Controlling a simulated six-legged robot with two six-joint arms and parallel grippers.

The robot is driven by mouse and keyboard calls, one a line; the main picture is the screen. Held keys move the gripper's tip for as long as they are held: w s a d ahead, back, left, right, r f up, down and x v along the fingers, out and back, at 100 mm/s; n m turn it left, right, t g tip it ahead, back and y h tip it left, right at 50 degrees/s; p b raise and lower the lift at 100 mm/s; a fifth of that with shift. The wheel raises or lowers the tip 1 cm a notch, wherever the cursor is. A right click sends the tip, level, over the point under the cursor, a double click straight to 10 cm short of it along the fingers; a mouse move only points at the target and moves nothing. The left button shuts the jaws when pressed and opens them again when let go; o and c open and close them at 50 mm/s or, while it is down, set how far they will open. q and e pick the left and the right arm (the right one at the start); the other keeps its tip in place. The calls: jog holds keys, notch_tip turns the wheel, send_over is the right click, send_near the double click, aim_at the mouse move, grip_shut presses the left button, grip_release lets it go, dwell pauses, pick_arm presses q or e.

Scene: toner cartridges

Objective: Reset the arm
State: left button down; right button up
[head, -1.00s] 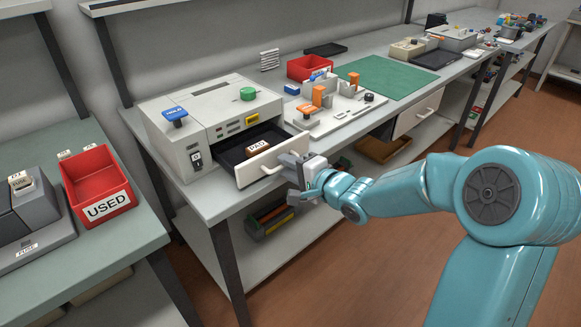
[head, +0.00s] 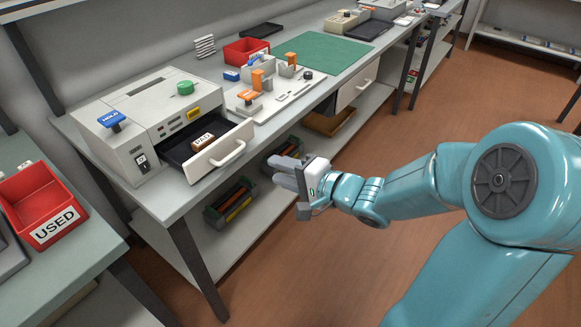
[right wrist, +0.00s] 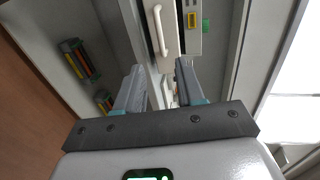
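My right arm comes in from the right in the head view. Its gripper (head: 287,190) hangs in free air in front of the bench, right of the pulled-out drawer (head: 232,150) and apart from its handle. In the right wrist view the two fingers of the right gripper (right wrist: 160,85) stand apart with nothing between them. The drawer's white handle (right wrist: 158,32) shows beyond the fingertips. My left gripper is not in view.
The drawer belongs to a grey-white machine (head: 150,115) and holds a small brown labelled block (head: 203,140). A red USED bin (head: 42,205) stands on the left table. Toner-like cartridges (head: 232,203) lie on the lower shelf. Open floor lies around the arm.

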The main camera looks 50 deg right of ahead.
jog(key=shift+v, duration=1.1)
jog(key=w+a+f+n+g+y+p, duration=0.1)
jog(key=w+a+f+g+y+p, duration=0.2)
jog(key=a, duration=0.6)
jog(key=w+a+f+g+y+p, duration=0.25)
jog(key=a+f+p, duration=0.25)
jog(key=a, duration=0.4)
jog(key=s+a+f+n+g+p, duration=0.3)
jog(key=s+a+f+g, duration=0.1)
jog(key=a+f, duration=0.4)
jog(key=s+f+n+g+h, duration=0.2)
jog(key=s+f+n+g, duration=0.3)
jog(key=s+f+n, duration=0.4)
jog(key=shift+s+d+n+g, duration=0.4)
jog(key=shift+s+n, duration=0.25)
jog(key=shift+n, duration=0.35)
